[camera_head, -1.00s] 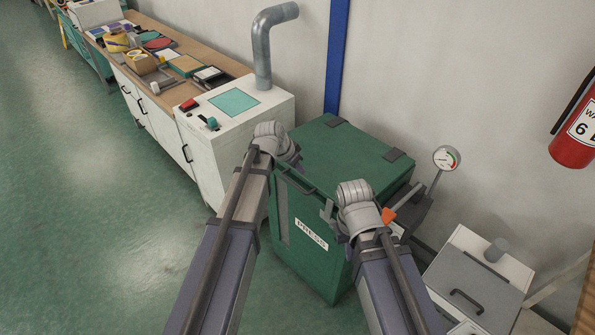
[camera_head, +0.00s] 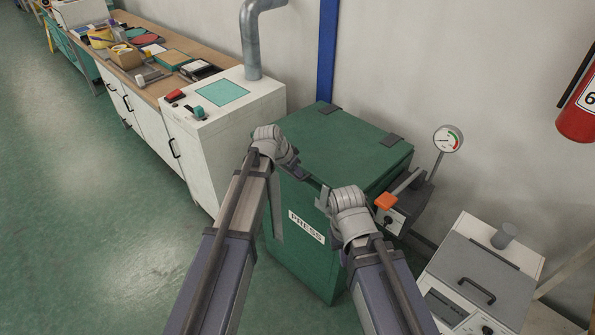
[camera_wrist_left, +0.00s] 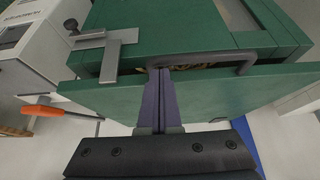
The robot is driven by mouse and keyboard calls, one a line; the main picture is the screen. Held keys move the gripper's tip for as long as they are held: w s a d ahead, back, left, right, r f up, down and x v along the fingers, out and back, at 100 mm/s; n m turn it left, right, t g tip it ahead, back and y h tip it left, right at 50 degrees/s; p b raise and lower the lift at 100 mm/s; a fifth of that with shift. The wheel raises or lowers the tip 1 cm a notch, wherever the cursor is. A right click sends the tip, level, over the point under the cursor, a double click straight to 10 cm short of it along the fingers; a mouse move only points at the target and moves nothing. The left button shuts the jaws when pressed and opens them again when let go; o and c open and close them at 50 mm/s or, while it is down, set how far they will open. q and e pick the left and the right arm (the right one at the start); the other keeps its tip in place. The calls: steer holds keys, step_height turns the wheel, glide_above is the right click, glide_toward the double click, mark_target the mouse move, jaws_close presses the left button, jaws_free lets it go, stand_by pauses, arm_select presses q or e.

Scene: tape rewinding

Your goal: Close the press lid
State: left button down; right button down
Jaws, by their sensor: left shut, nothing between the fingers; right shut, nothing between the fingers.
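The green press (camera_head: 300,265) stands against the wall with a "PRESS" label on its front. Its green lid (camera_head: 345,145) lies over the top, hinged at the back. In the left wrist view the lid (camera_wrist_left: 225,88) is ajar, with a narrow gap showing brownish contents. A dark handle (camera_wrist_left: 246,58) is at the lid's edge, and a grey latch bracket (camera_wrist_left: 112,52) is on the body. My left gripper (camera_head: 303,175) is shut and empty at the lid's front edge, its fingertips by the gap. My right gripper (camera_head: 322,197) is shut and empty by the press front, its tips partly hidden.
A gauge (camera_head: 447,139) and an orange-ended lever (camera_head: 385,201) are right of the press. A grey-lidded machine (camera_head: 480,280) stands further right. A white cabinet (camera_head: 225,125) with a pipe is close on the left. The floor at left is clear.

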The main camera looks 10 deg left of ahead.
arm_select(q)
steer(key=f+b, duration=0.1)
steer(key=b, duration=0.1)
steer(key=f+b, duration=0.2)
steer(key=s+f+b, duration=0.1)
steer(key=f+b, duration=0.1)
steer(key=shift+s+a+f, duration=0.1)
steer(key=shift+a+f, duration=0.1)
steer(key=shift+a, duration=0.05)
steer(key=shift+d+r, duration=0.1)
steer(key=shift+r, duration=0.05)
stand_by(0.3)
steer(key=w+p+v, duration=0.1)
steer(key=p+v, duration=1.2)
steer(key=shift+w+d+r, duration=0.15)
steer(key=shift+d+r, duration=0.1)
steer(key=shift+r, duration=0.25)
